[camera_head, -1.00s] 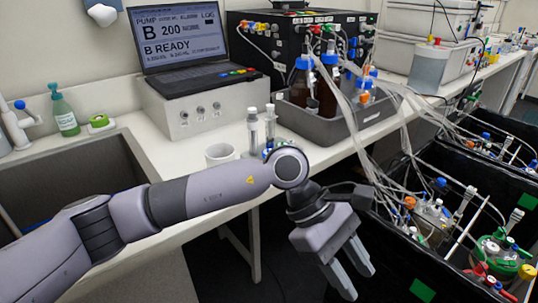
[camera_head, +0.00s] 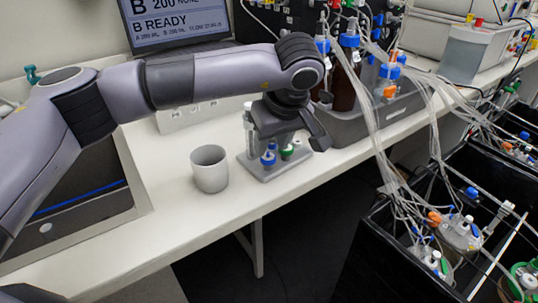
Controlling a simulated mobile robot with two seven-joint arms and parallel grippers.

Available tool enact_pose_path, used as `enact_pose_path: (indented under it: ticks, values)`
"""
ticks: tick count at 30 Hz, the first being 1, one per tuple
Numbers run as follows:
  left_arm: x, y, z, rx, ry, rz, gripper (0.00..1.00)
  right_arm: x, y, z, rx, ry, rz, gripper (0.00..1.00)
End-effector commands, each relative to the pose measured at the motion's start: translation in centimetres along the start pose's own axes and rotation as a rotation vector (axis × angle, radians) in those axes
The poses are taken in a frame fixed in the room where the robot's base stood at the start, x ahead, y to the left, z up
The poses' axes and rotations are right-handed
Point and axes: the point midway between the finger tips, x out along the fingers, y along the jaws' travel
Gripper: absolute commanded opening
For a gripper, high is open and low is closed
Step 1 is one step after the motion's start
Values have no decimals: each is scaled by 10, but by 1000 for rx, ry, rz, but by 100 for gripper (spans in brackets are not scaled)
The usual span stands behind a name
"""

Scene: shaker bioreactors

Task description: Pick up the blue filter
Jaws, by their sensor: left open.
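A small blue filter (camera_head: 268,158) stands on a grey rack (camera_head: 265,172) on the white bench, with a green-topped one (camera_head: 288,152) beside it. My left gripper (camera_head: 281,128) is over the rack, just above and behind the blue filter in the picture. Its fingers are mostly hidden by its own body and wrist, and I see nothing held in it. I cannot tell how far the jaws are from the filter. My right gripper is not in view.
A grey tray (camera_head: 365,122) with blue-capped bottles and tubing is to the right. Black bins (camera_head: 400,240) with tubing stand beyond the bench edge.

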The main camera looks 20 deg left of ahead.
Motion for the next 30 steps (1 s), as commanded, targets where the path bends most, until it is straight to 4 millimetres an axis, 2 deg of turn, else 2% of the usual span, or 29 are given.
enact_pose_path:
  ticks: [6,9,15,16,19,20,30]
  values:
    - [32,-1,1,0,-2,-2,42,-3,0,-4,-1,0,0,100]
    - [39,-1,2,1,-2,0,42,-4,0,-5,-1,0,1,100]
    - [40,-1,2,0,-2,1,42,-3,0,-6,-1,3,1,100]
    - [40,-1,2,0,-2,1,38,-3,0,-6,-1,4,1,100]
    - [40,-1,2,0,-2,1,6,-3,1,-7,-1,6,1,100]
    - [40,-1,2,0,-2,1,2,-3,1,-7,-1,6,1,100]
    - [38,-1,1,0,-1,2,2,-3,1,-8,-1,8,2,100]
